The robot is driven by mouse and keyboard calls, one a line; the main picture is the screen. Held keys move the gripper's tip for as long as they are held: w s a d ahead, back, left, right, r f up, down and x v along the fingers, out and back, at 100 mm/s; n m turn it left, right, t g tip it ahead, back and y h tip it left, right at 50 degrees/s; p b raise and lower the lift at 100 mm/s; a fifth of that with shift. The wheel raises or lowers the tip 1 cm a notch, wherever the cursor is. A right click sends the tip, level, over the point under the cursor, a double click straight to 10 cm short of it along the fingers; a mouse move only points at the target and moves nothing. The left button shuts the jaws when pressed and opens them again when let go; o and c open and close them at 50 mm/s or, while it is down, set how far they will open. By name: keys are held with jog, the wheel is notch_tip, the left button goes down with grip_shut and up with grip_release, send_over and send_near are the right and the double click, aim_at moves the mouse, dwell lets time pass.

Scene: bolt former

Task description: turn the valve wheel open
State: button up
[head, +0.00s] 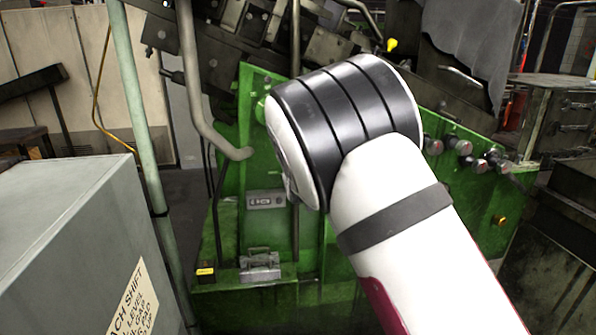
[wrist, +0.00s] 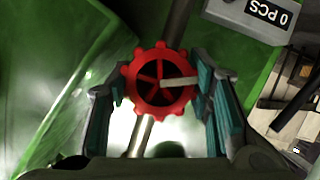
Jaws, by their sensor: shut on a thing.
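The valve wheel (wrist: 158,97) is red with a knobbed rim and spokes, and shows in the wrist view. It sits on a metal pipe (wrist: 140,135) that runs above and below it. A pale bar lies across its right half, reaching to the right finger. My gripper (wrist: 160,80) has its teal-padded fingers on the left and right sides of the wheel's rim and is shut on it. In the head view my white and black arm hides both wheel and gripper.
The green machine (head: 228,285) fills the middle of the head view. A grey cabinet (head: 65,235) stands close at the left, beside an upright pipe (head: 140,130). Several knobs (head: 465,147) sit on the machine's right. A grey box (wrist: 250,15) marked "0 PCS" is above the wheel.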

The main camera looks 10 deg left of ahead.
jog(key=shift+n+h+p, duration=0.3)
jog(key=shift+n+p, duration=0.1)
jog(key=shift+p, duration=0.05)
dwell(0.4)
jog(key=o, duration=1.1)
jog(key=shift+o, duration=0.2)
jog(key=v, duration=1.2)
jog(key=shift+f, duration=0.2)
